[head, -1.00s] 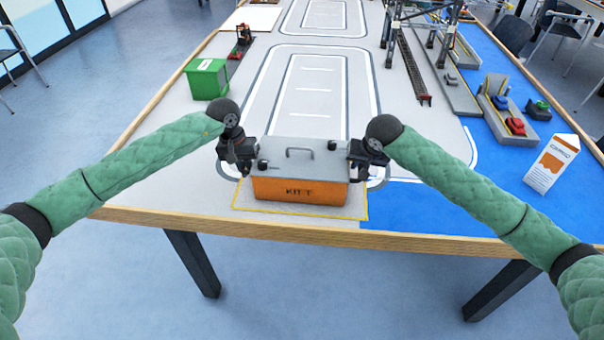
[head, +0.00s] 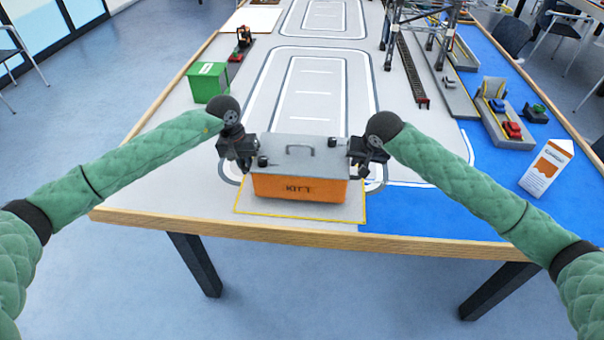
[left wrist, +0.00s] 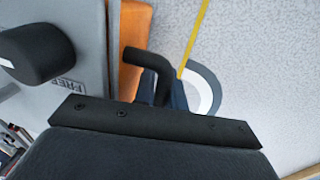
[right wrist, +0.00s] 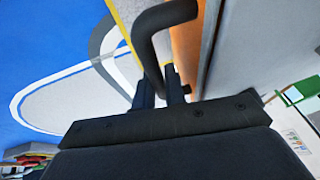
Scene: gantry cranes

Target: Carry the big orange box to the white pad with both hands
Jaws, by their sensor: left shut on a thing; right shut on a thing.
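The big orange box (head: 300,189) with a grey lid (head: 300,155) is in front of me, level and apparently just above a yellow-outlined patch at the table's near edge. My left gripper (head: 246,160) is shut on the black handle at its left end; this handle (left wrist: 148,60) also shows in the left wrist view. My right gripper (head: 359,160) is shut on the handle at its right end; that handle (right wrist: 150,45) shows in the right wrist view. The fingertips are partly hidden. The white pad (head: 252,20) lies far off at the table's back left.
A green bin (head: 208,83) and a small forklift (head: 243,38) stand along the left side. A gantry crane (head: 430,25) stands at the back right. A carton (head: 546,168) and small vehicles are on the right. The printed road lane (head: 313,85) beyond the box is clear.

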